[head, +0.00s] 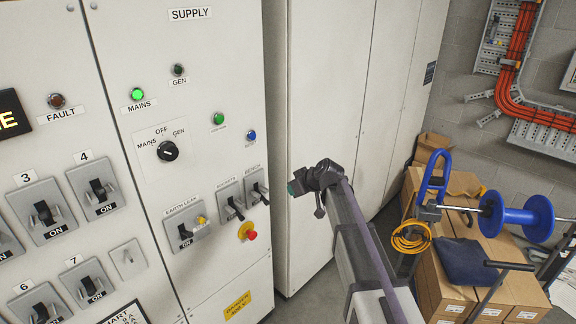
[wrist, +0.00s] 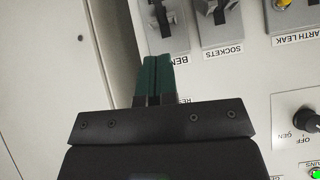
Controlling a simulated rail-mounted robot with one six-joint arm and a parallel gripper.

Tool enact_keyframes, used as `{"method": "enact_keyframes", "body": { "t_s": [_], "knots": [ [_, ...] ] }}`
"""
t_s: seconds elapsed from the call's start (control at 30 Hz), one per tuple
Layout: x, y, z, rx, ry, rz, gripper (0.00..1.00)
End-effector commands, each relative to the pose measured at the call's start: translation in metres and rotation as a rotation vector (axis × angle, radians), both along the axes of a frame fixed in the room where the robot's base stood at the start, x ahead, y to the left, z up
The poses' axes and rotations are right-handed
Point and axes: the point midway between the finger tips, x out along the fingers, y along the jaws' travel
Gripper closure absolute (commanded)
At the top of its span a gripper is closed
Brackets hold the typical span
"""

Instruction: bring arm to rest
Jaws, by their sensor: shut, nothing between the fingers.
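My gripper (head: 293,188) is at the end of my arm, in front of the gap between the supply panel (head: 215,75) and the plain white cabinets to its right. In the wrist view its green fingers (wrist: 153,80) are together, with nothing between them. The fingers point toward the panel area near the bench switch (wrist: 163,22) and the sockets switch (wrist: 218,12). In the head view the bench switch (head: 257,188) and sockets switch (head: 230,207) are left of the gripper. I cannot tell the exact distance from the fingertips to the panel.
The earth leak switch (head: 186,235), a red button on yellow (head: 248,232) and a rotary selector (head: 167,151) are on the panel. The green mains lamp (head: 137,94) is lit. Cardboard boxes (head: 470,275) and a blue cable reel (head: 525,219) stand at the right.

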Motion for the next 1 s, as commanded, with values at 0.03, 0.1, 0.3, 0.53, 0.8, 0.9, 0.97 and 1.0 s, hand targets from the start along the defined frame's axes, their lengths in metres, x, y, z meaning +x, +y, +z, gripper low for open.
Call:
{"method": "enact_keyframes", "body": {
  "t_s": [0.03, 0.1, 0.3, 0.53, 0.8, 0.9, 0.97, 1.0],
  "knots": [
    [-0.015, -0.002, -0.007, 0.006, 0.087, -0.036, 1.00],
    [-0.067, -0.014, -0.025, -0.019, 0.271, -0.127, 1.00],
    [-0.234, -0.070, -0.079, -0.223, 0.674, -0.484, 1.00],
    [-0.327, -0.104, -0.105, -0.364, 0.760, -0.640, 1.00],
    [-0.321, -0.104, -0.102, -0.361, 0.759, -0.637, 1.00],
    [-0.321, -0.104, -0.102, -0.360, 0.758, -0.637, 1.00],
    [-0.321, -0.104, -0.102, -0.360, 0.758, -0.637, 1.00],
    [-0.321, -0.104, -0.102, -0.360, 0.758, -0.636, 1.00]
  ]
}}
